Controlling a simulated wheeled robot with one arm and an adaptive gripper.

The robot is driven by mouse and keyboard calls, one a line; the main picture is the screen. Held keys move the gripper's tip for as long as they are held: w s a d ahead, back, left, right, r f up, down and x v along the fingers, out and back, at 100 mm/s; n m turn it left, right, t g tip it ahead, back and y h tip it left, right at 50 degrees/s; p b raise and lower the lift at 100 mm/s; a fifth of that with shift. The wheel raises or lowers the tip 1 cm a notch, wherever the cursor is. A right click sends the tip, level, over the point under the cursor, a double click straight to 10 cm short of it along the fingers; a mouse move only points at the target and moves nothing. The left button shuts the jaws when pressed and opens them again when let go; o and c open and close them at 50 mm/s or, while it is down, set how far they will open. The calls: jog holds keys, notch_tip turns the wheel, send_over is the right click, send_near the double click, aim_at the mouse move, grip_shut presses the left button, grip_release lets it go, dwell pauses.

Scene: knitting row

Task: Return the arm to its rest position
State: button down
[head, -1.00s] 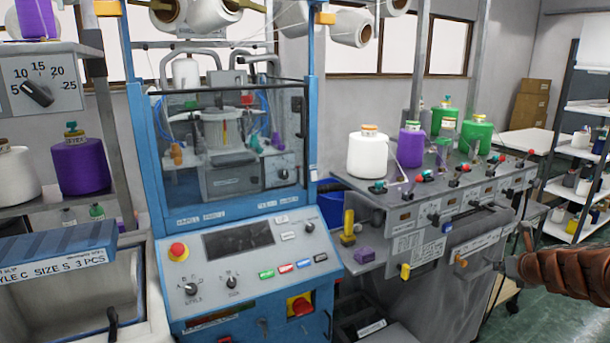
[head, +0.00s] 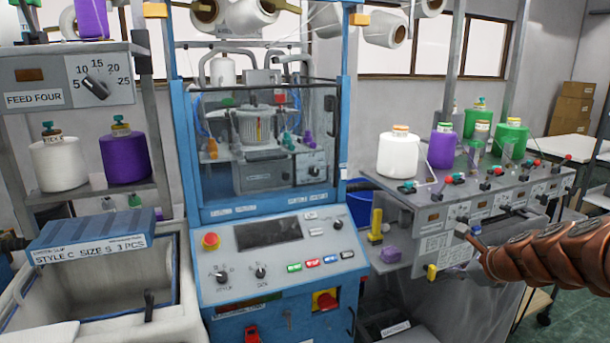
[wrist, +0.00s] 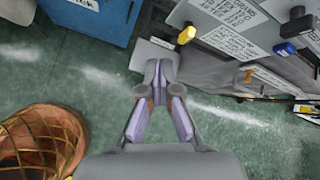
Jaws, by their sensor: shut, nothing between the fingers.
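My gripper (wrist: 160,88) shows in the wrist view with its grey and lilac fingers together and nothing between them. It hangs above the green floor, beside the label-covered front of the yarn stand, and looks clear of it. In the head view my copper-brown arm enters from the right edge and reaches left in front of the yarn stand (head: 440,205). The gripper itself is hard to make out there.
A blue knitting machine (head: 208,258) with a control panel stands in the middle. Cones stand on the yarn stand, including a white cone (head: 398,155). Green floor (wrist: 110,65) is open under the gripper.

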jog(key=s+a+f+n+g+y, duration=0.1)
jog(key=s+a+n+g, duration=0.2)
jog(key=s+a+n, duration=0.55)
jog(key=s+a+n+g+y, duration=0.15)
jog(key=s+a+n, duration=0.4)
jog(key=a, duration=0.65)
jog(key=s+f+n+g+h, duration=0.1)
jog(key=s+n, duration=0.5)
jog(key=s, duration=0.6)
jog(key=s+a+f+n+g+h, duration=0.1)
jog(key=s+n+g, duration=0.4)
jog(key=s, duration=0.6)
jog(key=f+n+h, duration=0.1)
jog(key=n+h, duration=0.1)
jog(key=shift+s+a+f+h, duration=0.25)
jog(key=shift+s+f+h, duration=0.05)
jog(key=shift+s+h, duration=0.05)
jog(key=shift+g, duration=0.25)
